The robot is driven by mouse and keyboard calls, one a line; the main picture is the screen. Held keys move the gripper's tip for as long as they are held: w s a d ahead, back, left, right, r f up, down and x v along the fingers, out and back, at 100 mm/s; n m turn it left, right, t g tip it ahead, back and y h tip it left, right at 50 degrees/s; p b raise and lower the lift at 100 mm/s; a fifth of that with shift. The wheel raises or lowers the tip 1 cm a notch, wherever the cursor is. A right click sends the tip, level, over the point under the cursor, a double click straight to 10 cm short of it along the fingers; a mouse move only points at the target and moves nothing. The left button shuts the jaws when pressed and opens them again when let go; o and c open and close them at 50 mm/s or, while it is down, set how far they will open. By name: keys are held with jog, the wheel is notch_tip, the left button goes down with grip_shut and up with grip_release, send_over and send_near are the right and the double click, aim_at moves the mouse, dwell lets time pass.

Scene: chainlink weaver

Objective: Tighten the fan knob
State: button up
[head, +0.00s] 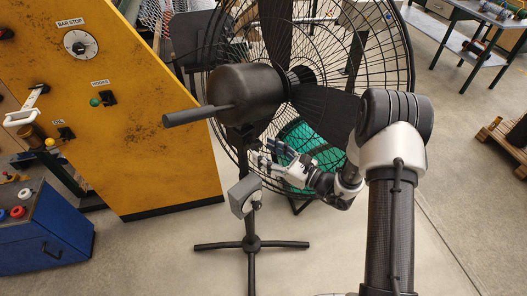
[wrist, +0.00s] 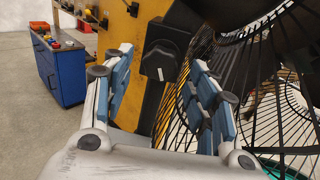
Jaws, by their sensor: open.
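The black fan (head: 310,90) stands on a dark pole with a splayed foot. The fan knob (wrist: 163,58), black with a white mark, shows in the wrist view on the upright, just ahead of and between my fingers. I cannot make out the knob surely in the head view. My gripper (head: 266,158) is open and empty, just right of the fan pole and below the motor housing. In the wrist view its two blue-padded fingers (wrist: 161,72) stand either side of the knob, and no contact shows.
A yellow machine cabinet (head: 140,150) stands left of the fan. A grey box (head: 245,195) sits on the fan stand below my gripper. The fan's wire guard (wrist: 270,100) is close to my right finger. A blue cabinet (head: 45,235) is at far left. Floor in front is clear.

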jog(key=shift+x, duration=0.8)
jog(key=shift+c, duration=0.3)
jog(key=c, duration=1)
